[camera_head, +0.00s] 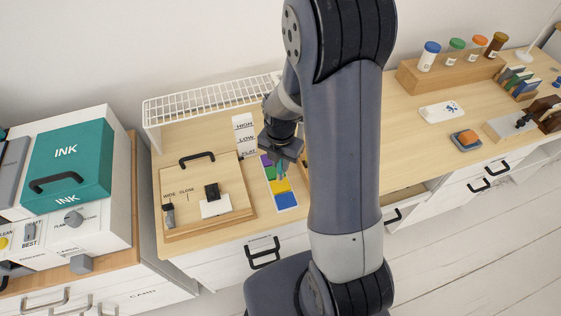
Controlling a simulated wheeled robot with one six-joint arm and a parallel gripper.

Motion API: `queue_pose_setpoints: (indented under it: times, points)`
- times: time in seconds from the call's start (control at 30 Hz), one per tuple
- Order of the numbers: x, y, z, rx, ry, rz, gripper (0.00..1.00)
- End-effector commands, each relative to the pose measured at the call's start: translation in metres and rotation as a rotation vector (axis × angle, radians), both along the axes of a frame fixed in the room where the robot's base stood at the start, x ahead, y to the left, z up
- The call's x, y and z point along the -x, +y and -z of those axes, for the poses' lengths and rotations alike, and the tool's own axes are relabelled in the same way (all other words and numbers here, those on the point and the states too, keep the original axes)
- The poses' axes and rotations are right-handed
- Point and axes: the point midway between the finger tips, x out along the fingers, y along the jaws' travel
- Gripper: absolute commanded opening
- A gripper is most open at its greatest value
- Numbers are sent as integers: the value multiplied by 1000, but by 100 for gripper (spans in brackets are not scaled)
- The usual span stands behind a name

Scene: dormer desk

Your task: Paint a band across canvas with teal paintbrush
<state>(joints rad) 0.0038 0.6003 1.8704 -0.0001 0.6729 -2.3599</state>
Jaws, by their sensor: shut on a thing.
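My gripper (284,152) is shut and points down over a narrow white card (289,208) at the middle of the desk. A small bit of teal (283,167) shows just under the fingers and looks like part of the teal paintbrush; the rest is hidden. The card carries purple, green, yellow and blue patches. I cannot tell whether the brush touches it. I cannot make out a canvas for certain; my arm covers the desk to the right of the card.
A wooden board (233,190) with a black handle lies left of the card. A white wire rack (205,104) stands behind. A teal INK box (68,160) is far left. A wooden rack (445,77) with jars and a sponge (466,139) are right. An open drawer (405,196) juts out.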

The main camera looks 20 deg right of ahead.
Motion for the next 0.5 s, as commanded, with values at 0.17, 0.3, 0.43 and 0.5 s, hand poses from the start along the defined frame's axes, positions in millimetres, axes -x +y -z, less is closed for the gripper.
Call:
queue_pose_setpoints:
  times: [0.17, 0.3, 0.43, 0.5]
  points:
    - [-1, 0, -18, 0, -3, 0, 0]
    - [-1, 0, -30, 0, -3, 0, 0]
    - [-1, 0, -40, 0, -3, 0, 0]
    - [-1, 0, -46, 0, -3, 0, 0]
